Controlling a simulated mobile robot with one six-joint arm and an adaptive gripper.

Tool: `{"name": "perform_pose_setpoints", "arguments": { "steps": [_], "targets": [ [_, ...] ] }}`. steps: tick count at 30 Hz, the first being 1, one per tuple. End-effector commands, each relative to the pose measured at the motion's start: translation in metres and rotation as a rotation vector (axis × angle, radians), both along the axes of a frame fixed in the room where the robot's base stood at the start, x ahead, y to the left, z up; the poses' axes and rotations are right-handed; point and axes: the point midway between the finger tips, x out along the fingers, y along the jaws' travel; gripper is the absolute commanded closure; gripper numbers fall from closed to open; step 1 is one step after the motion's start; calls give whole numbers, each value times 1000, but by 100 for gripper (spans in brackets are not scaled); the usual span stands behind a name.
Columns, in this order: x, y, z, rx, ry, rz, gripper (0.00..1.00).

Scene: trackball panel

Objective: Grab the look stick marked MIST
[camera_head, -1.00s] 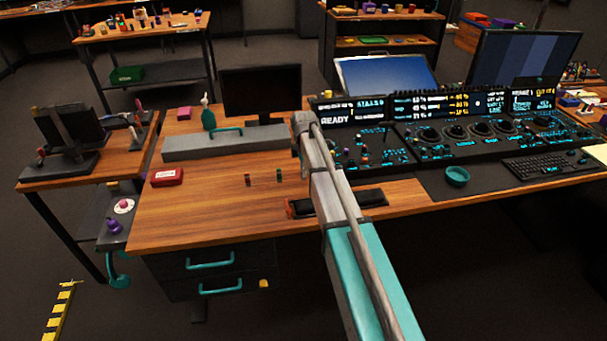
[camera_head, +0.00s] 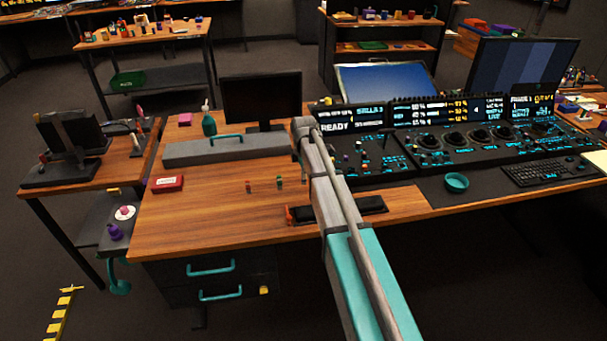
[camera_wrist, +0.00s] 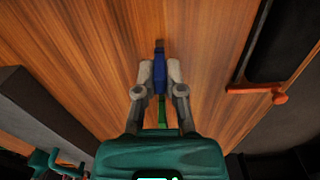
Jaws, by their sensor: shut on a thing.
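In the wrist view my gripper (camera_wrist: 160,78) is shut on a blue stick (camera_wrist: 160,73) with a dark far end, just above the wooden desk. A green strip (camera_wrist: 162,115) shows between the fingers nearer the camera; I cannot tell whether it is part of the same stick. No marking is readable, so MIST cannot be made out. In the head view two small sticks stand on the desk, one reddish (camera_head: 249,186) and one with green (camera_head: 280,182). My gripper and the blue stick do not show there; my arm blocks that part of the desk.
A long grey box (camera_head: 225,150) with a teal handle lies behind the sticks, and a red box (camera_head: 167,183) to the left. A black tray with a red end (camera_head: 300,214) lies at the front edge.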

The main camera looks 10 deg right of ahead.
Motion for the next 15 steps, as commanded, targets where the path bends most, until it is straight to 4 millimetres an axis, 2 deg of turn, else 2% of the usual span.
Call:
{"name": "perform_pose_setpoints", "arguments": {
  "steps": [7,15],
  "targets": [
    [0,0,26,0,0,0,100],
    [-28,0,56,0,0,0,100]
  ]
}}
